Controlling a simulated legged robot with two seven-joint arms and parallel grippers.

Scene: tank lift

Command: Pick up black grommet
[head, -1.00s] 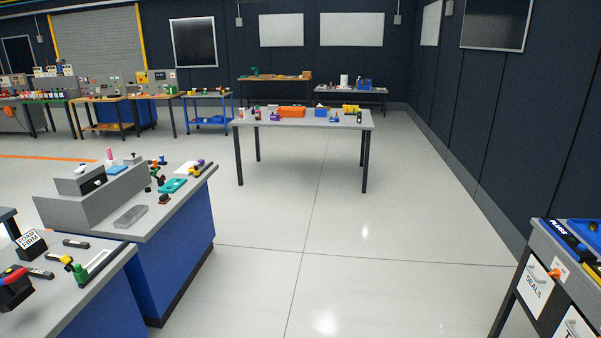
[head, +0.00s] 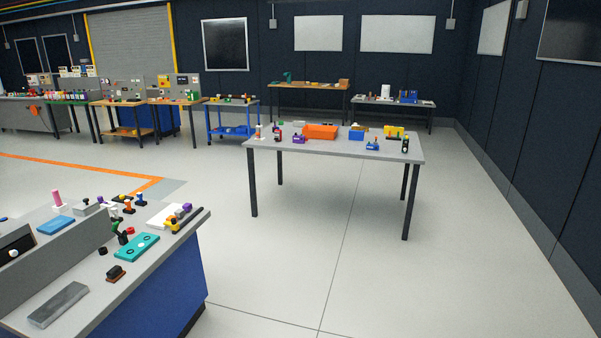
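I cannot make out the black grommet for certain. A small black round piece (head: 102,251) lies on the grey-topped bench (head: 160,285) at the lower left, left of a teal plate (head: 137,247); it is too small to identify. The far grey table (head: 335,150) in the middle holds an orange bin (head: 320,132), a blue bin (head: 356,133), a yellow item (head: 393,132) and small bottles and tools. Anything black and ring-shaped there is too small to tell. Neither of my grippers shows in the head view.
The lower-left bench also holds a grey block (head: 58,304) and a brown-black piece (head: 116,273). Open pale floor (head: 400,290) lies ahead and to the right. Workbenches (head: 150,101) line the back left, and a dark wall (head: 545,130) runs along the right.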

